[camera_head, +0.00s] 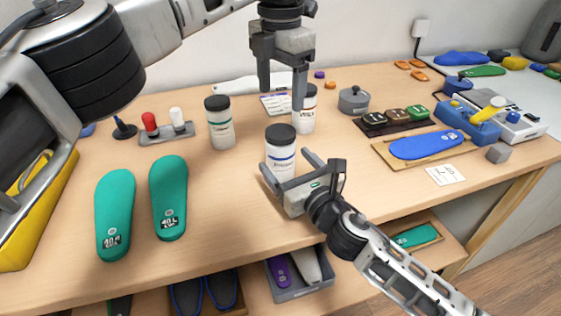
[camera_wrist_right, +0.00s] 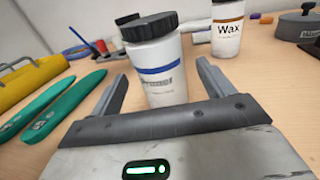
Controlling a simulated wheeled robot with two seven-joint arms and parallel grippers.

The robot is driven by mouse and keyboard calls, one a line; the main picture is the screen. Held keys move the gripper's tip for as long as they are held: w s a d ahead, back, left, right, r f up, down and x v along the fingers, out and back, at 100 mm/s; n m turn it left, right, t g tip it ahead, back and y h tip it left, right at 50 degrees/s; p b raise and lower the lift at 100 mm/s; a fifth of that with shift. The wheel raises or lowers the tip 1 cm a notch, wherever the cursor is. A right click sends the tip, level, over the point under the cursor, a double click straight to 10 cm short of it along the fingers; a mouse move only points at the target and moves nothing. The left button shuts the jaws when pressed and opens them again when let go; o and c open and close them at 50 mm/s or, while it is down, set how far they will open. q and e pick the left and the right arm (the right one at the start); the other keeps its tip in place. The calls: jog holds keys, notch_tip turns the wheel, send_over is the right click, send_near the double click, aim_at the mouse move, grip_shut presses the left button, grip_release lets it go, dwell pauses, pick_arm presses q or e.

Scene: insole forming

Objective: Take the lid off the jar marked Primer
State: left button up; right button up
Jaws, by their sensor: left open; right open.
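A white jar with a blue band (camera_head: 281,160) stands upright near the middle of the table under a black lid (camera_head: 280,134). It also shows in the right wrist view (camera_wrist_right: 163,88); its label is blurred but seems to read Primer. My right gripper (camera_head: 285,161) is open, low at the jar's front, with its fingers on either side of the jar's lower body. My left gripper (camera_head: 281,98) is open and empty, pointing down above the lid and apart from it. It partly hides the jar marked Wax (camera_head: 307,118), which also shows in the right wrist view (camera_wrist_right: 227,36).
A white jar with a green band (camera_head: 221,128) stands to the left. Two green insoles (camera_head: 168,195) lie at the front left. A grey lidded pot (camera_head: 353,101), a stamp tray (camera_head: 395,122) and a blue insole (camera_head: 427,146) are to the right. Bare table lies left of the jar.

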aim_at(280, 131)
jog(key=x, duration=0.6)
grip_shut()
pick_arm(q)
jog(key=m, duration=0.5)
jog(key=shift+m, duration=0.3)
jog(key=m, duration=0.7)
jog(key=shift+m, duration=0.3)
jog(key=m, duration=1.3)
jog(key=shift+f+m, duration=0.4)
jog(key=shift+f, duration=3.65)
